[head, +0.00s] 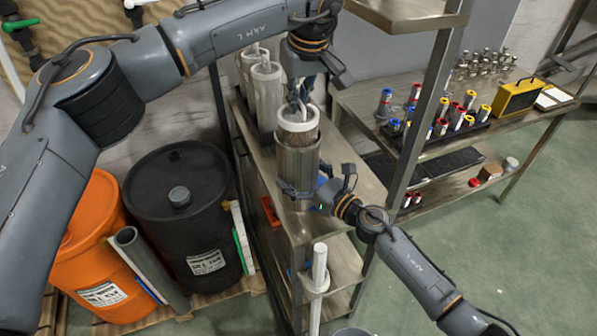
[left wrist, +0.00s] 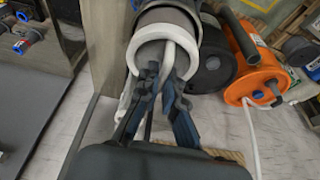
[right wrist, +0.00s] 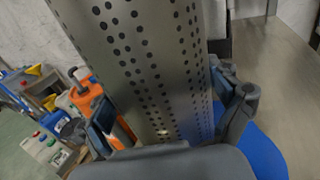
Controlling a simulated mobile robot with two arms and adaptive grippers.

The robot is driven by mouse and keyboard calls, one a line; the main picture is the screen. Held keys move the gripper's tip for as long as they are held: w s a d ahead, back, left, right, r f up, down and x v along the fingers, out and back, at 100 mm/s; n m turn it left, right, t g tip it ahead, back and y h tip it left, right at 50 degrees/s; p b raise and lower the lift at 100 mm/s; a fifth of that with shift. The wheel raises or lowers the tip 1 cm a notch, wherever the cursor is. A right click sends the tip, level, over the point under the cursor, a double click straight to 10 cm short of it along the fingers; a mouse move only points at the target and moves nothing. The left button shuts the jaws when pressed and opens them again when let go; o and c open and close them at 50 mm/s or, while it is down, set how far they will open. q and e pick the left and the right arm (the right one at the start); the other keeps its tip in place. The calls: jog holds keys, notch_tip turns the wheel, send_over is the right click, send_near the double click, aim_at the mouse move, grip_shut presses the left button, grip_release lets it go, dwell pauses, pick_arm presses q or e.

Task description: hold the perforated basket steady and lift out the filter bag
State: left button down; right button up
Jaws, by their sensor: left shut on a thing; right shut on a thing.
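The perforated basket (head: 298,172) is an upright steel cylinder on the steel shelf. Its holes show in the right wrist view (right wrist: 150,65). The filter bag (head: 298,119) has a white ring top, standing above the basket's steel rim with a brownish band between. In the left wrist view its white ring and handle (left wrist: 168,45) show. My left gripper (head: 300,100) is above the ring, shut on the white handle. My right gripper (head: 311,191) is shut around the basket's lower side, one finger on each side (right wrist: 170,112). The bag's lower part is hidden inside the basket.
White cylinders (head: 266,92) stand behind the basket. A steel post (head: 425,110) rises close on the right. A black drum (head: 180,215) and an orange drum (head: 90,250) stand left. A bench (head: 370,100) with colored-cap bottles is at right.

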pick_arm(q)
notch_tip(320, 180, up, 19)
dwell(1.3)
jog(key=r+m, duration=0.1)
jog(key=m+h, duration=0.1)
jog(key=m, duration=0.1)
jog(key=shift+r, duration=0.35)
pick_arm(e)
jog(key=o, duration=1.1)
jog(key=shift+c, duration=0.2)
jog(key=shift+d, duration=0.1)
jog(key=v, duration=1.1)
jog(key=shift+s+d, duration=0.3)
jog(key=shift+s, duration=0.05)
